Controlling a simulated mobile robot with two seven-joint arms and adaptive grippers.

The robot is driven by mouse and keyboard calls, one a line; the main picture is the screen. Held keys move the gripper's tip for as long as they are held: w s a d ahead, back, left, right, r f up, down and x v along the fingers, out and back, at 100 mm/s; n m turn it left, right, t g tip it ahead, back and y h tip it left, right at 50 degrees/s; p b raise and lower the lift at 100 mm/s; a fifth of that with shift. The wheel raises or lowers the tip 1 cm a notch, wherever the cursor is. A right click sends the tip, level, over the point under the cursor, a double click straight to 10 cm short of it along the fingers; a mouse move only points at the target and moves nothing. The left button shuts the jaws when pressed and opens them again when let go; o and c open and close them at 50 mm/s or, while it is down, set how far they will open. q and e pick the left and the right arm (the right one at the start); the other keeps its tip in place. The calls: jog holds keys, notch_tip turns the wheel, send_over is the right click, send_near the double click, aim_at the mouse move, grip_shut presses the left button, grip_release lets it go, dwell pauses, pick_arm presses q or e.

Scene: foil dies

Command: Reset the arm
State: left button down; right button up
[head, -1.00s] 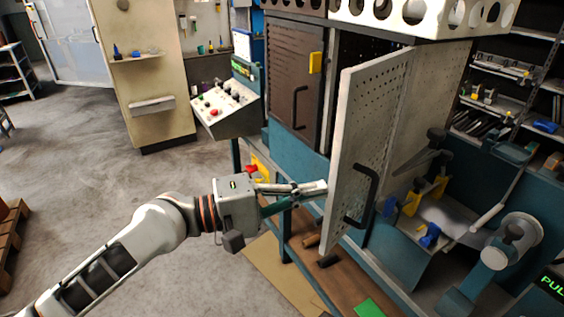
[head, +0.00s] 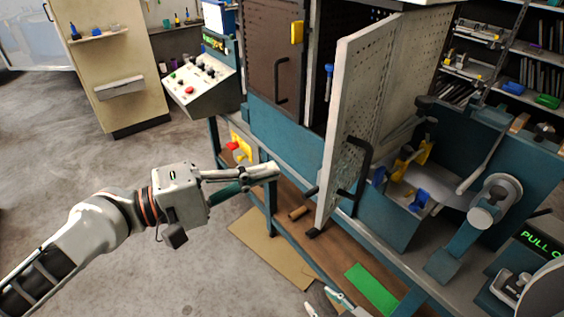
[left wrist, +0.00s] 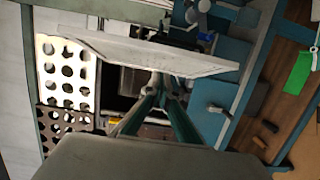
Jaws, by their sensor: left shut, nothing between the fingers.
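My left gripper (head: 274,172) is shut and empty. It is in front of the teal cabinet frame, to the left of the open perforated door (head: 345,125). A visible gap separates its tips from the door and its black handle (head: 356,176). In the left wrist view, the shut fingers (left wrist: 160,82) point toward the pale edge of the door (left wrist: 150,52). My right gripper (head: 322,300) shows only at the bottom edge of the head view. Its two pale fingertips are apart, and the rest is cut off.
A control panel (head: 200,82) with buttons stands behind my left gripper. A brown closed door (head: 262,60) is beside the open one. A press with a lever (head: 492,200) is at the right. A green sheet (head: 372,288) lies on the low shelf. The floor at the left is clear.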

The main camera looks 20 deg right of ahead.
pick_arm(q)
jog(key=w+a+f+m+t+y, duration=0.1)
jog(key=w+a+f+t+y, duration=0.15)
jog(key=a+f, duration=0.4)
jog(key=w+a+f+t+y, duration=0.1)
jog(key=a+f+t+y, duration=0.2)
jog(key=f, duration=0.6)
jog(key=w+a+f+m+t+y, duration=0.15)
jog(key=a+f+t, duration=0.25)
jog(key=f, duration=0.4)
jog(key=s+a+f+m+y, duration=0.2)
jog(key=s+a+f+y, duration=0.2)
jog(key=f, duration=0.6)
jog(key=s+a+f+m+g+y, duration=0.1)
jog(key=s+a+f+y, duration=0.3)
jog(key=s+a+f, duration=0.5)
jog(key=shift+s+a+f+m+b, duration=0.3)
jog(key=shift+a+f+m, duration=0.05)
jog(key=shift+a+f, duration=0.5)
jog(key=shift+d+g, duration=0.1)
jog(key=shift+g, duration=0.15)
